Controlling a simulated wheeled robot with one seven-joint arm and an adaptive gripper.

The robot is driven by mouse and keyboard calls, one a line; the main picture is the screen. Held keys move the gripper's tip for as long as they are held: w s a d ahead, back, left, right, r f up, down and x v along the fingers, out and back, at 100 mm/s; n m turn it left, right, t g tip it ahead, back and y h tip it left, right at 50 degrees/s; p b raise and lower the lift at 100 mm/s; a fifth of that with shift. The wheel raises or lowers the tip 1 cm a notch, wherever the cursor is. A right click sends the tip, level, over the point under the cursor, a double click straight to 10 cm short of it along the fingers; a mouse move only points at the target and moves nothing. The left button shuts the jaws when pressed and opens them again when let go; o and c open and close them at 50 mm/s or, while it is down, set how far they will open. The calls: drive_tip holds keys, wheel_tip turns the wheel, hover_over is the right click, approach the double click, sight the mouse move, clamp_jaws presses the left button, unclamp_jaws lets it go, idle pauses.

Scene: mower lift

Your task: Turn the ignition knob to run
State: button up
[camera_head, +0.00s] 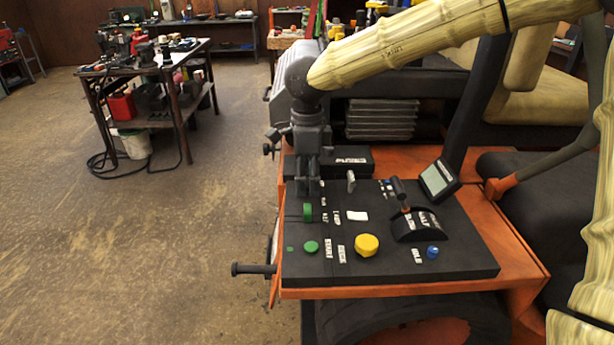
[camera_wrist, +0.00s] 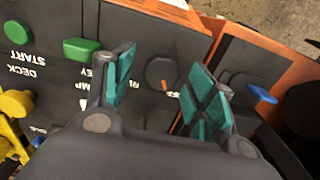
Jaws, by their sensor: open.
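A round black knob (camera_wrist: 161,73) with an orange pointer mark sits on the dark control panel in the wrist view. My gripper (camera_wrist: 157,76) is open, its teal-padded fingers on either side of the knob, with visible gaps; I cannot tell whether they touch it. In the head view my gripper (camera_head: 308,191) points down over the panel (camera_head: 455,262) and hides the knob. A green tab (camera_head: 308,212) near the label KEY stands just in front of my fingers; it also shows in the wrist view (camera_wrist: 82,48). The lettering beside the knob is partly hidden.
A green button (camera_head: 311,247), a yellow knob (camera_head: 367,245) and a blue button (camera_head: 433,252) sit nearer on the panel. A pale lever (camera_head: 351,181), a black-handled lever (camera_head: 399,190) and a small screen (camera_head: 439,179) stand to the right. Open floor lies left.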

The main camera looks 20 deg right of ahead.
drive_tip(key=shift+w+f, duration=0.2)
drive_tip(key=shift+f, duration=0.15)
drive_tip(key=shift+s, duration=0.1)
drive_tip(key=shift+r, duration=0.1)
drive_tip(key=c, duration=1)
drive_tip(key=shift+c, duration=0.2)
